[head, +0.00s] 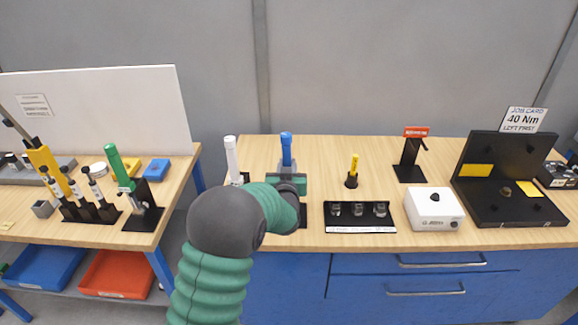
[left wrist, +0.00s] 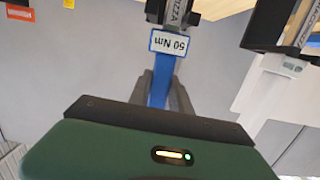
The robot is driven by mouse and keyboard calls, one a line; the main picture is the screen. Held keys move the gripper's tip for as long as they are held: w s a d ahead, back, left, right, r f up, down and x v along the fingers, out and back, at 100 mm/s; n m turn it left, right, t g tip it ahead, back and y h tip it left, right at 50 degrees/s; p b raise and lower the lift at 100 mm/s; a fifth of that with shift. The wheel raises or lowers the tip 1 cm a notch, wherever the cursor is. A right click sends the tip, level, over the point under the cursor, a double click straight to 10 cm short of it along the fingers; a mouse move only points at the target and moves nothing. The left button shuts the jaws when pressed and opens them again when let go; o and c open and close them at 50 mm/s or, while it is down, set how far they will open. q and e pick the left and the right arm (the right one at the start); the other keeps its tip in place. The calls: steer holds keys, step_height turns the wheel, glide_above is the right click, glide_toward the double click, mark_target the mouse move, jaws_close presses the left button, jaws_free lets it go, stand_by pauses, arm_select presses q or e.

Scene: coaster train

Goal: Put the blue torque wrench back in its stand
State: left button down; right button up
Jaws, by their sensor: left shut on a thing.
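The blue torque wrench (head: 286,148) stands upright, handle up, at the back of the workbench in the head view. My left gripper (head: 287,170) is shut on its blue handle. In the left wrist view the blue handle (left wrist: 160,88) lies between my fingers, beside a "50 Nm" label (left wrist: 169,43). A dark bracket of the stand (left wrist: 190,16) shows beside the wrench's grey shaft at the top edge. My arm hides the lower wrench and stand in the head view, so I cannot tell whether it is seated. My right gripper is not in view.
A white-handled wrench (head: 232,155) stands close on the left. To the right are a yellow-handled tool (head: 353,170), a black tray with sockets (head: 333,225), a white box (head: 433,208) and a black stand (head: 409,172). A side table (head: 180,190) holds more tools.

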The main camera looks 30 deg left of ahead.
arm_select(q)
steer(key=shift+s+a, duration=0.15)
steer(key=shift+a, duration=0.1)
stand_by(0.3)
steer(key=c, duration=1.2)
jaws_free()
steer(key=shift+s+r, duration=0.1)
steer(key=shift+o, duration=0.5)
steer(key=shift+f, duration=0.3)
steer(key=shift+d, duration=0.1)
steer(key=b+v, duration=0.2)
steer(key=v, duration=1.5)
steer(key=s+d+f+m+g+h, duration=0.45)
steer(key=d+f+h, duration=0.35)
steer(key=d+f, duration=0.4)
steer(key=s+d+f+m+g, duration=0.1)
steer(key=s+f+g, duration=0.2)
steer(key=s, duration=0.3)
steer(key=s+f+g, duration=0.4)
steer(key=s, duration=0.3)
steer(key=shift+d+m+h, duration=0.35)
steer(key=shift+d+h, duration=0.05)
